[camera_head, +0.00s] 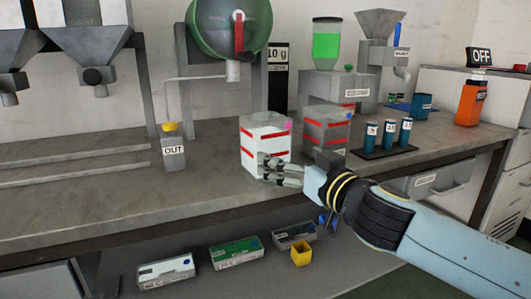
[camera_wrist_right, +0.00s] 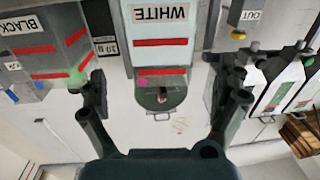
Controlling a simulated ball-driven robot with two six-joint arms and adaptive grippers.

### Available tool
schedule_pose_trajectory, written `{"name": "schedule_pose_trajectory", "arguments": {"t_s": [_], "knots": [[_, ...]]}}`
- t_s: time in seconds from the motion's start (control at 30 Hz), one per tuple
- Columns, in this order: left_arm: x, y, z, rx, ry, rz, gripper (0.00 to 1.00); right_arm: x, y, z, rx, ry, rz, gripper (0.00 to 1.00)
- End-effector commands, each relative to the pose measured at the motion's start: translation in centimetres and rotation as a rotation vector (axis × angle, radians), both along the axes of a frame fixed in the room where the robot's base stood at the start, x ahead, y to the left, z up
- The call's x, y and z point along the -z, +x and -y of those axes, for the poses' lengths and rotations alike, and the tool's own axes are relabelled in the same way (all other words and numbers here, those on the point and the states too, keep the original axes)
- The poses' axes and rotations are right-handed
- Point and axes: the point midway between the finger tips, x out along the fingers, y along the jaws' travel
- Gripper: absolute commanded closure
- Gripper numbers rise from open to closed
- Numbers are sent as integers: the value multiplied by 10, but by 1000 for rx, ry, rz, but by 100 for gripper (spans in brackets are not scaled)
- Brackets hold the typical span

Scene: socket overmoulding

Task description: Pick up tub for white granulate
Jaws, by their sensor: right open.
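The tub for white granulate (camera_head: 262,137) is a white box with red stripes, standing upright on the workbench. In the right wrist view, which looks upside down, the same tub (camera_wrist_right: 160,57) shows its "WHITE" label and a pink dot. My right gripper (camera_head: 269,170) is at the tub's lower front. In the wrist view the open fingers of the right gripper (camera_wrist_right: 158,85) lie to either side of the tub, with gaps visible. Contact cannot be told. My left gripper is not in view.
A grey tub (camera_head: 327,127) with red stripes, labelled "BLACK" (camera_wrist_right: 42,48) in the wrist view, stands close to the right. A small "OUT" container (camera_head: 173,152) stands to the left. A rack of blue cups (camera_head: 388,134) is at right. Boxes (camera_head: 236,253) lie below the bench.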

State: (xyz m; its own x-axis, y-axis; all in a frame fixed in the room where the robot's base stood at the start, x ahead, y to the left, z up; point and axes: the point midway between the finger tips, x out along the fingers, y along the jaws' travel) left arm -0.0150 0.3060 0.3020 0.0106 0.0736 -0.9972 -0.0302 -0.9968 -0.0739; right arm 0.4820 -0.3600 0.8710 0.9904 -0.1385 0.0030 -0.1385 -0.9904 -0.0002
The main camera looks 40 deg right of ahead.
Motion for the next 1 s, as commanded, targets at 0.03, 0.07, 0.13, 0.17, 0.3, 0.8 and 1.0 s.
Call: {"name": "schedule_pose_trajectory", "arguments": {"t_s": [0.03,0.07,0.13,0.17,0.3,0.8,1.0], "knots": [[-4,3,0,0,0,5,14,-3,10,2,3,3,3,0],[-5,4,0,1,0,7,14,-3,15,3,3,3,2,0],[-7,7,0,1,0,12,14,-2,24,4,2,3,1,0],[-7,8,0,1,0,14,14,-2,27,4,2,2,0,0],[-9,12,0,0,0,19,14,-2,37,5,1,2,0,0],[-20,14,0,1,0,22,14,-1,84,11,0,0,-3,0],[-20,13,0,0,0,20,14,-1,83,11,0,0,-3,16]]}}
